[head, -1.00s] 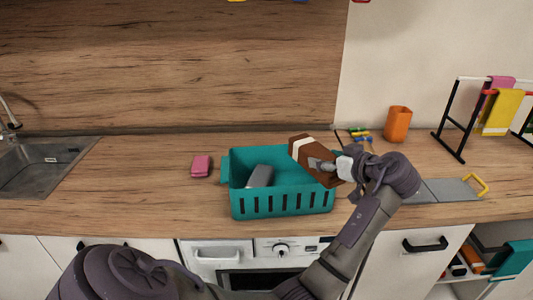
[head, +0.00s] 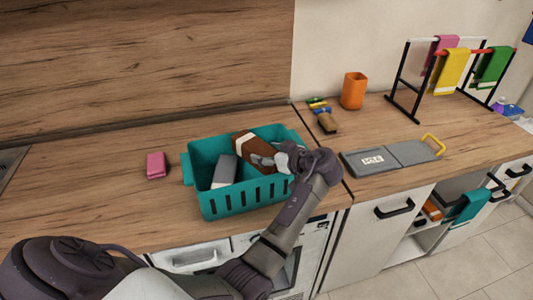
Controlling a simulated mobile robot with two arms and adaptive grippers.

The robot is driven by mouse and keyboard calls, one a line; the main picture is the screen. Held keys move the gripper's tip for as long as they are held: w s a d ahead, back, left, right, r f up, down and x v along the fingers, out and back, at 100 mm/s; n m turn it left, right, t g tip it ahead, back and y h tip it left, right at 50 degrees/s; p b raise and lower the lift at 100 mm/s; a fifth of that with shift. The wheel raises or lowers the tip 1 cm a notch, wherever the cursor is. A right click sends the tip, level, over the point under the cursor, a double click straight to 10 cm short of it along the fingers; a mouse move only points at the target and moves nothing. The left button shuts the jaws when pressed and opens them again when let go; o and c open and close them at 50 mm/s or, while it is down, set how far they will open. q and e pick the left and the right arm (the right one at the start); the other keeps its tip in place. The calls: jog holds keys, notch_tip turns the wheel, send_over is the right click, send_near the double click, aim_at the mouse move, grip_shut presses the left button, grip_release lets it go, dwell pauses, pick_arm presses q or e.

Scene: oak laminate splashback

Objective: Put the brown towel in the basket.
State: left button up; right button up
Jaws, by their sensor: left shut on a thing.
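The brown towel (head: 249,146) with a pale stripe is a folded block. It is tilted in the right part of the teal basket (head: 243,198), partly below the rim. My left gripper (head: 274,160) is shut on the towel's right end, at the basket's right side. The arm and gripper hide part of the towel and the basket's right wall. A grey block-like thing (head: 224,171) lies in the left part of the basket. My right gripper is not in view.
A pink sponge-like block (head: 156,165) lies left of the basket. To the right are an orange cup (head: 353,91), a grey board (head: 392,156) with a yellow handle, and a black rack (head: 400,80) with hanging towels.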

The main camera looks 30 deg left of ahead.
pick_arm(q)
jog(key=shift+d+f, duration=0.1)
jog(key=shift+f, duration=0.35)
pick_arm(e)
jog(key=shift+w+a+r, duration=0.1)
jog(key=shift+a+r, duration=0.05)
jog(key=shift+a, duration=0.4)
